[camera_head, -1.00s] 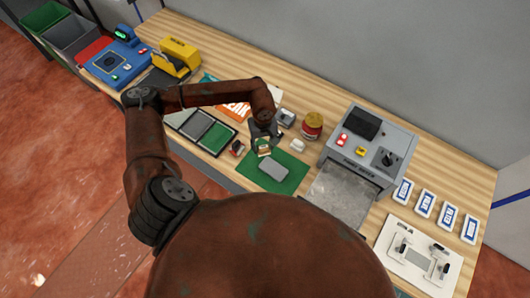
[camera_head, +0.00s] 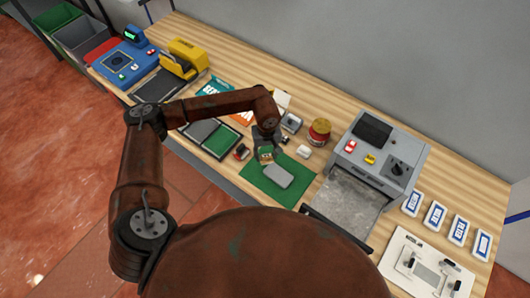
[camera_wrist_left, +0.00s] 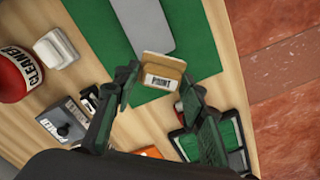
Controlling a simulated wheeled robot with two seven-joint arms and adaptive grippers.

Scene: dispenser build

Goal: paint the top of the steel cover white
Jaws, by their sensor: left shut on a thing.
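The steel cover (camera_head: 278,177) is a grey plate with rounded corners, lying flat on a green mat (camera_head: 262,191). Its visible top is plain grey. My left gripper (camera_head: 266,155) is at the upper left end of the cover, shut on a small orange-and-cream block (camera_wrist_left: 163,72) whose label seems to read PAINT. In the left wrist view the block sits between the fingertips, beside the grey cover (camera_wrist_left: 145,25) and over the mat. I cannot tell whether it touches the cover. My right gripper is not in view.
A red jar labelled CLEANER (camera_wrist_left: 18,72) and a small white block (camera_head: 304,152) stand to the right. A grey machine (camera_head: 378,150) stands farther right. A tray with green and grey panels (camera_head: 216,138) and a small red-and-black item (camera_head: 241,152) lie left of the mat.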

